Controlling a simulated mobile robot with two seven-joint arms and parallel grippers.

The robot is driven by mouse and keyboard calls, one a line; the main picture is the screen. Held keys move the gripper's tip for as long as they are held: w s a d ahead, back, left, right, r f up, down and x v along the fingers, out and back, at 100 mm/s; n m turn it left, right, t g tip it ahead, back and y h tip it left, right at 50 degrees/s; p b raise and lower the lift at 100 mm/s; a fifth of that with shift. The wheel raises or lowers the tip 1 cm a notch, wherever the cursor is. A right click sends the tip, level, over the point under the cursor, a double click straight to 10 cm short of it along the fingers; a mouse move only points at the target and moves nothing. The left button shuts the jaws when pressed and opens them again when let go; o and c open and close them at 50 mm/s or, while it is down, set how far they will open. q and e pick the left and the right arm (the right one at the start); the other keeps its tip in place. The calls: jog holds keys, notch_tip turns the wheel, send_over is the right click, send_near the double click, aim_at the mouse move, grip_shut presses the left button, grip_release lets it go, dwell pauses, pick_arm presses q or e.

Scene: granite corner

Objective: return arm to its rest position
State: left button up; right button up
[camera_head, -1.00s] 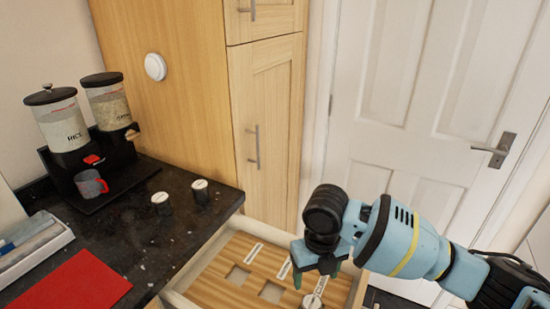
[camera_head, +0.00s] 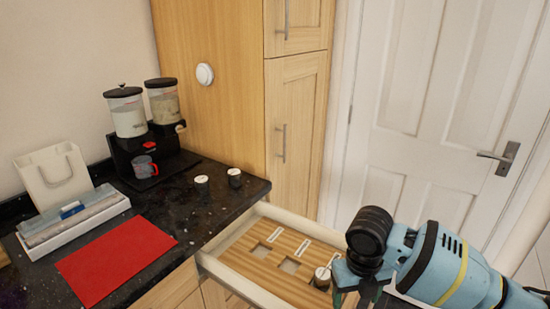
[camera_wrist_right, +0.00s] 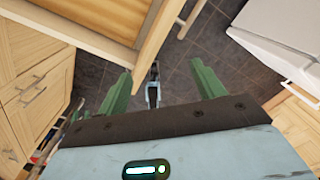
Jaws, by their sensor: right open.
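My right arm comes in from the lower right of the head view. Its gripper (camera_head: 358,297) hangs at the right side of the open drawer (camera_head: 226,278), with its tips partly cut off by the frame. In the right wrist view the green fingers (camera_wrist_right: 160,78) are wide apart with nothing held between them, above the dark tiled floor (camera_wrist_right: 178,62). My left gripper is in neither view.
A jar (camera_head: 322,276) stands in the drawer's wooden insert, close to my right gripper. A white door (camera_head: 430,90) stands behind.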

jog(key=d+m+h, duration=0.3)
jog(key=d+m, duration=0.1)
jog(key=d, duration=1.8)
jog(key=s+a+f+m+t+y, duration=0.1)
jog(key=s+f+m+t, duration=0.1)
jog(key=s+f+m, duration=0.5)
jog(key=s+a+f+m+t+y, duration=0.15)
jog(key=f+m, duration=0.25)
jog(key=f, duration=0.7)
jog(key=s+d+f+m+t+y, duration=0.1)
jog(key=s+f+m+t, duration=0.1)
jog(key=s+m, duration=0.55)
jog(key=s+d+f+m+t+y, duration=0.15)
jog(key=s+m, duration=0.25)
jog(key=s, duration=0.6)
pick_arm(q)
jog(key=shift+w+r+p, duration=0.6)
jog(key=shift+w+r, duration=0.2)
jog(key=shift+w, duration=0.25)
pick_arm(e)
jog(key=s+a+m+t, duration=0.1)
jog(key=a+m, duration=0.8)
jog(key=a, duration=1)
jog(key=shift+s+f+t, duration=0.4)
jog(key=shift+f, duration=0.05)
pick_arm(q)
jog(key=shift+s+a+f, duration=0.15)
pick_arm(e)
jog(key=shift+s, duration=0.1)
